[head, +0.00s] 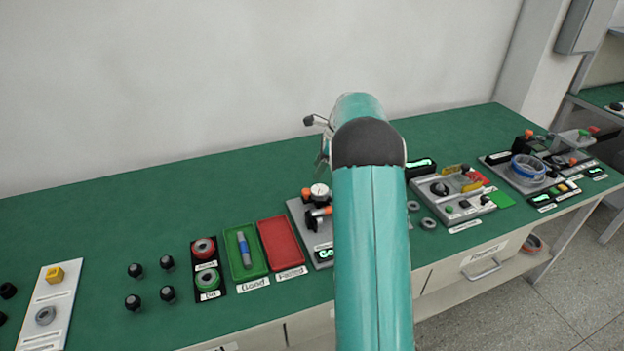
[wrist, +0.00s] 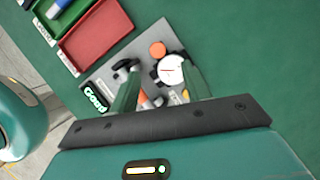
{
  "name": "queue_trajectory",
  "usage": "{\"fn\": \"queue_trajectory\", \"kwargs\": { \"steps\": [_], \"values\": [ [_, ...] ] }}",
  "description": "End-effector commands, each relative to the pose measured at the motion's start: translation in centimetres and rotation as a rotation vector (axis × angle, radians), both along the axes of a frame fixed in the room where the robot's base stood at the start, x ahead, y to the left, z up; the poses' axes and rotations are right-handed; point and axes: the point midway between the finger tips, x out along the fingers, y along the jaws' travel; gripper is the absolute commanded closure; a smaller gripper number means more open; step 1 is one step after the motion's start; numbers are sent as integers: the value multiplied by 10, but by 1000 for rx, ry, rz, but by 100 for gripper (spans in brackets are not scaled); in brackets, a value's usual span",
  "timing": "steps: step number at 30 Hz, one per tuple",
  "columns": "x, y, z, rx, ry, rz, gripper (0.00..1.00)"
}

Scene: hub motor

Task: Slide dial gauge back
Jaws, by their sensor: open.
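The dial gauge (head: 320,191) has a round white face and stands on a grey base plate in the head view, just left of my arm. In the wrist view the dial gauge (wrist: 170,68) shows its white face with a red needle. My gripper (wrist: 162,88) is open, with one finger to each side of the gauge's near part. I cannot tell whether a finger touches it. An orange knob (wrist: 157,49) and a black clamp lever (wrist: 124,65) sit beside the gauge. In the head view my arm hides the gripper and part of the fixture.
A red tray (head: 281,243) and a green tray (head: 244,252) with a blue cylinder lie left of the fixture. More fixtures (head: 450,192) stand to the right. The green bench behind is clear.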

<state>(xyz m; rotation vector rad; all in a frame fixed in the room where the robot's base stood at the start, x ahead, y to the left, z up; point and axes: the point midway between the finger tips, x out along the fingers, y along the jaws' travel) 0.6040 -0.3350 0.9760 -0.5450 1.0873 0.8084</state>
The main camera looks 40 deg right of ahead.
Motion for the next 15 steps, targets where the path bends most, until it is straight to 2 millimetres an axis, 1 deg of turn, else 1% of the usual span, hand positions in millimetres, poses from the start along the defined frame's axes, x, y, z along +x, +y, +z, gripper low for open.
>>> {"fn": "queue_trajectory", "kwargs": {
  "steps": [1, 3, 6, 10, 15],
  "values": [
    [-2, -4, 11, -2, -2, -1, 52],
    [-5, -8, 24, -1, -3, 0, 52],
    [-9, -12, 36, -1, -2, 0, 52],
    [-11, -15, 46, 0, -2, 1, 52],
    [-12, -15, 48, 1, -1, 1, 52]
  ]
}}
